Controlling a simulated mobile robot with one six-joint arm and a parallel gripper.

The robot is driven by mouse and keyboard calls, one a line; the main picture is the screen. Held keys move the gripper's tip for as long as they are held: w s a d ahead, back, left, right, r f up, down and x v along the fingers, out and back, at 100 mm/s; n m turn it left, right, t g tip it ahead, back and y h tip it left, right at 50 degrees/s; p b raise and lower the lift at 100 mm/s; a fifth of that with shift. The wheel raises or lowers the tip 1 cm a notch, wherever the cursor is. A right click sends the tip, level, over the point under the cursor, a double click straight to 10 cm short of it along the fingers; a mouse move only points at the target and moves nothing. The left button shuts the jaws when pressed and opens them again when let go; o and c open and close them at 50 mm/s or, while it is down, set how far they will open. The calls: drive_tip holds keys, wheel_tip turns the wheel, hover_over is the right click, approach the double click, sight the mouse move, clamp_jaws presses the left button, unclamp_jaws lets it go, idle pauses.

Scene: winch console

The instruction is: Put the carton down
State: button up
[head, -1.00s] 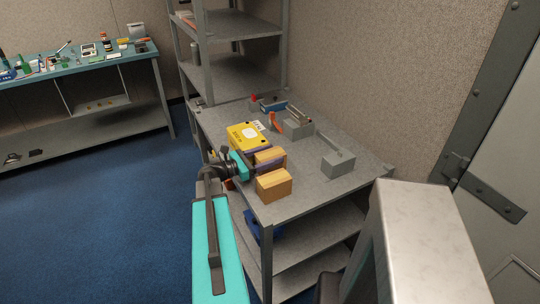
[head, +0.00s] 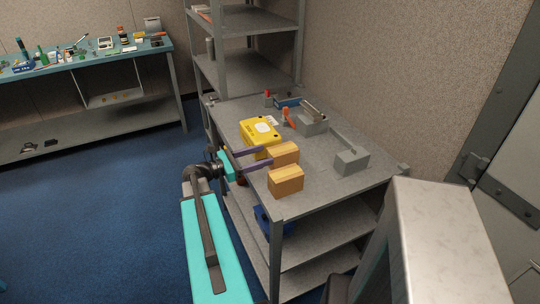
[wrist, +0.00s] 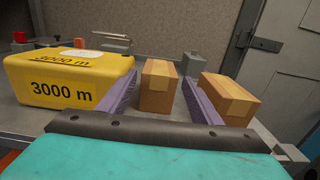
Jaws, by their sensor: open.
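One tan carton (head: 284,153) stands upright on the grey table, just beyond my fingertips. In the wrist view this carton (wrist: 157,88) shows between my two purple fingers, with a gap on each side. My gripper (head: 259,156) is open and empty at the table's left edge, level with the carton. A second, similar carton (head: 286,180) stands nearer the table's front edge; in the wrist view it (wrist: 229,97) is to the right, outside my right finger.
A yellow case (head: 260,131) marked "3000 m" stands left of my fingers in the wrist view. A grey block with a lever (head: 351,161) and other console parts (head: 312,122) stand farther back and right. Shelves (head: 325,205) lie below. Blue floor (head: 100,215) is clear on the left.

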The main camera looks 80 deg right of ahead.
drive_tip(key=shift+v, duration=1.4)
drive_tip(key=shift+r, duration=0.1)
wheel_tip(320, 180, up, 5)
drive_tip(key=p, duration=0.4)
drive_tip(key=shift+s+p, duration=0.1)
drive_tip(key=shift+p, duration=0.3)
